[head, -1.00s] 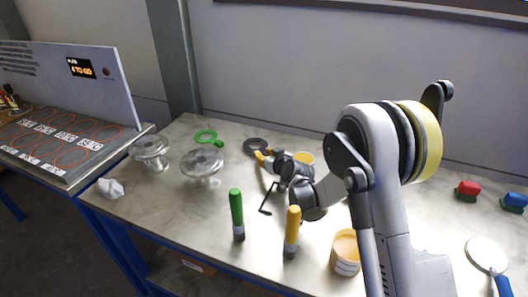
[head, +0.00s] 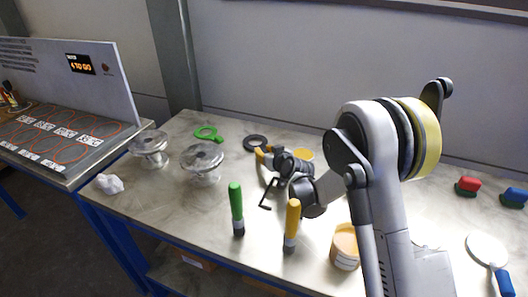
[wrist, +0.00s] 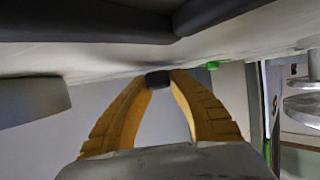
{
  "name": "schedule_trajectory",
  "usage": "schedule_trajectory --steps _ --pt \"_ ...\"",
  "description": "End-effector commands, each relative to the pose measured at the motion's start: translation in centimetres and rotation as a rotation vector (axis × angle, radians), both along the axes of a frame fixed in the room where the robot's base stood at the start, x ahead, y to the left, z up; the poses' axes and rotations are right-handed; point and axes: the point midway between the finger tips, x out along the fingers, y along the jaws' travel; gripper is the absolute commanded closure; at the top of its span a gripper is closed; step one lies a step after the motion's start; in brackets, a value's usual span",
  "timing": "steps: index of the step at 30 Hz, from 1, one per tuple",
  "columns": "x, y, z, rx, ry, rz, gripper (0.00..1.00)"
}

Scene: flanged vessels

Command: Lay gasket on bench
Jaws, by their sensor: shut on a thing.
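A dark grey ring gasket (head: 255,142) is at the back of the bench (head: 165,211), at the tips of my gripper (head: 263,152). In the wrist view my gripper's two yellow fingers (wrist: 158,82) are closed on the dark gasket edge (wrist: 158,77). In the head view the ring appears nearly flat, at or just above the bench top; I cannot tell whether it touches. A green ring with a tab (head: 207,133) lies on the bench left of it.
Two clear flanged vessels (head: 202,160) (head: 150,146) stand at the left. A green-handled brush (head: 236,208), a yellow-handled brush (head: 292,222) and an orange tub (head: 345,247) stand in front. A white crumpled cloth (head: 109,184) lies near the left edge. The wall is close behind.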

Motion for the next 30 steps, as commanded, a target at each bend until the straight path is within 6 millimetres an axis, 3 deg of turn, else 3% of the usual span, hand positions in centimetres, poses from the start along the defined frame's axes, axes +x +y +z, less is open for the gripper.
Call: schedule_trajectory --steps 1,6,22,23,24,30 --pt "-0.3 0.0 -0.9 -0.004 0.008 0.004 1.0" --pt "-0.4 0.0 -1.5 -0.005 0.01 0.006 1.0" --pt "-0.3 0.0 -2.3 -0.009 0.008 0.006 1.0" --pt "-0.3 0.0 -2.3 -0.009 0.008 0.006 0.72" --pt "-0.3 0.0 -2.3 -0.009 0.008 0.006 0.6" --pt "-0.3 0.0 -2.4 -0.011 0.008 0.006 0.56"
